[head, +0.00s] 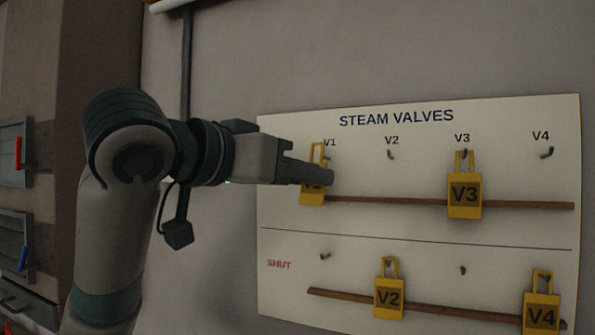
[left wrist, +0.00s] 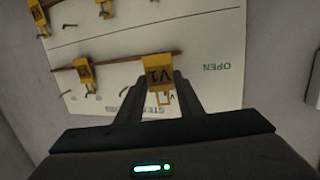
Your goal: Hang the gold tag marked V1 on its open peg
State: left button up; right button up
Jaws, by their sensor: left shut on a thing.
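The gold V1 tag (head: 312,193) is at the upper row of the white board, under the V1 label, its face partly hidden by my left gripper (head: 328,178). The gripper is shut on the tag; in the left wrist view its fingers (left wrist: 158,92) flank the tag (left wrist: 158,70), whose V1 mark shows. The upper V1 peg (head: 331,156) is just right of the tag's loop in the head view. I cannot tell whether the loop is around it. The lower V1 peg (head: 325,256), in the SHUT row, is bare. My right gripper is not in view.
The V3 tag (head: 464,195) hangs in the upper row; V2 (head: 388,297) and V4 (head: 541,314) hang in the lower row. Wooden rails (head: 400,201) cross the board behind the tags. The upper V2 peg (head: 391,154) and V4 peg (head: 547,153) are bare.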

pick_arm(q)
jog(key=shift+w+d+p, duration=0.15)
jog(key=shift+w+d, duration=0.1)
jog(key=shift+w, duration=0.25)
jog(key=shift+w+d+p, duration=0.15)
jog(key=shift+w+d, duration=0.05)
jog(key=shift+w, duration=0.3)
jog(key=shift+w+d+f+b, duration=0.25)
jog(key=shift+w+f+b, duration=0.15)
jog(key=shift+w+f, duration=0.25)
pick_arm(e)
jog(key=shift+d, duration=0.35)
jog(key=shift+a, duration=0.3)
pick_arm(q)
jog(key=o, duration=1.1)
jog(key=shift+c, duration=0.2)
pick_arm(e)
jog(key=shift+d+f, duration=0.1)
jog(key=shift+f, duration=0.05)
